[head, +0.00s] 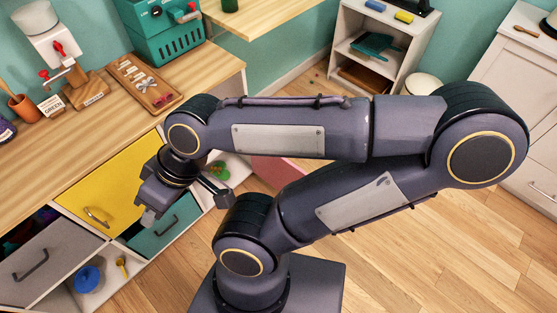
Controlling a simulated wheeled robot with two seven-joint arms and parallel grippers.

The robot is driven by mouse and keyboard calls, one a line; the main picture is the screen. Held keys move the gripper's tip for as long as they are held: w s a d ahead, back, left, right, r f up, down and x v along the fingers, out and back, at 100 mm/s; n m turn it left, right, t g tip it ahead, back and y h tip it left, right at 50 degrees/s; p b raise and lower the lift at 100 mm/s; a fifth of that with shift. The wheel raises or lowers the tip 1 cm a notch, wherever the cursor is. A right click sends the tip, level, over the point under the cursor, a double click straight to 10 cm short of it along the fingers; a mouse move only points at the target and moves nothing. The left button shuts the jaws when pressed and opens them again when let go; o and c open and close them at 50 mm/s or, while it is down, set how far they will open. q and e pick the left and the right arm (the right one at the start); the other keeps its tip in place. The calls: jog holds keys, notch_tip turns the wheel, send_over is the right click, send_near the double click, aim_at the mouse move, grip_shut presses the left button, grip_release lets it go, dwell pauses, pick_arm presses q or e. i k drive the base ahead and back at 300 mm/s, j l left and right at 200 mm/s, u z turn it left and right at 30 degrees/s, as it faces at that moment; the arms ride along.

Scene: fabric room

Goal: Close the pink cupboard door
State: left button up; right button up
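The pink cupboard door (285,171) shows in the head view as a small patch below my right forearm. It stands swung out from the counter's right end, and my arm hides much of it. An open shelf space shows left of it. My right gripper (186,207) is to the left of the door, in front of the yellow and teal fronts. Its two fingers look spread apart with nothing between them. It appears clear of the pink door. My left gripper is not in view.
The wooden counter (90,165) carries a teal crate (165,40) and a wooden tray. Below are a yellow front (125,185), a teal drawer (165,225) and a grey drawer (50,262). A white shelf unit (395,27) stands behind. The wood floor (420,260) at right is clear.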

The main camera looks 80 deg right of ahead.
aim_at(278, 172)
jog(key=k+l, duration=0.2)
jog(key=l, duration=0.3)
jog(key=k+l, duration=0.2)
jog(key=l, duration=0.25)
jog(key=k+l, duration=0.15)
jog(key=l, duration=0.35)
jog(key=k+l, duration=0.2)
jog(key=l, duration=0.3)
jog(key=k+l, duration=0.2)
jog(key=l, duration=0.25)
jog(key=k+l, duration=0.2)
jog(key=l, duration=0.3)
jog(key=k+l, duration=0.2)
jog(key=l, duration=0.25)
jog(key=k+l, duration=0.15)
jog(key=l, duration=0.35)
